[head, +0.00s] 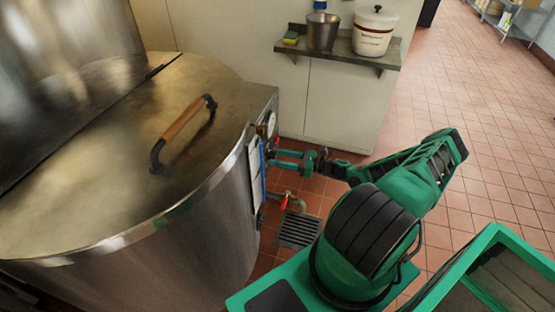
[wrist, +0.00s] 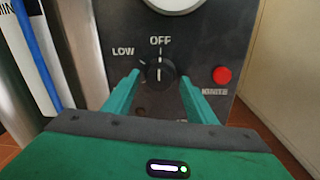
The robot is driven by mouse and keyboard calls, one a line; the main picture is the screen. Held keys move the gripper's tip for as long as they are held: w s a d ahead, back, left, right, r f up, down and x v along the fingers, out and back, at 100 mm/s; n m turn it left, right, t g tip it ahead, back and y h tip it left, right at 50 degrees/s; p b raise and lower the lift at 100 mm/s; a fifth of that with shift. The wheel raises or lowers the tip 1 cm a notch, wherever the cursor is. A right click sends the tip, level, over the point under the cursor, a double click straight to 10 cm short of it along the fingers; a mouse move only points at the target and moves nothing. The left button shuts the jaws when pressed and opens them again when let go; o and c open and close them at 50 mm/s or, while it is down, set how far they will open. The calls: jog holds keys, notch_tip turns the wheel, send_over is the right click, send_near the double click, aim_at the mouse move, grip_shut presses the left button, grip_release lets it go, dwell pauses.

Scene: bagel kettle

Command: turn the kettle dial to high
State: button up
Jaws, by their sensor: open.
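The kettle (head: 200,225) is a large steel drum at the left of the head view, with its lid shut. In the wrist view the black dial (wrist: 160,73) sits on a dark panel (wrist: 193,50). Its white mark points up at OFF, with LOW to the upper left; the lower labels are hidden by my gripper. My gripper (wrist: 158,85) is open, with one green finger on each side of the dial. I cannot tell whether the fingers touch it. In the head view my gripper (head: 276,160) reaches the kettle's right side, where the dial is hard to make out.
A red IGNITE button (wrist: 222,75) is right of the dial. A white gauge (wrist: 170,3) is above it. A red-handled valve (head: 285,201) and a floor drain (head: 298,230) lie below my arm. A wall shelf (head: 338,52) holds a pot and a white bucket. Open floor lies to the right.

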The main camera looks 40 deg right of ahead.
jog(key=c, duration=1)
jog(key=shift+a, duration=0.1)
jog(key=shift+c, duration=0.2)
jog(key=shift+n, duration=0.3)
jog(key=shift+s+a+n+h, duration=0.1)
jog(key=shift+n+h, duration=0.25)
jog(key=shift+n, duration=5.2)
jog(key=shift+s+a+n+h, duration=0.1)
jog(key=shift+n+h, duration=0.25)
jog(key=shift+n, duration=5.2)
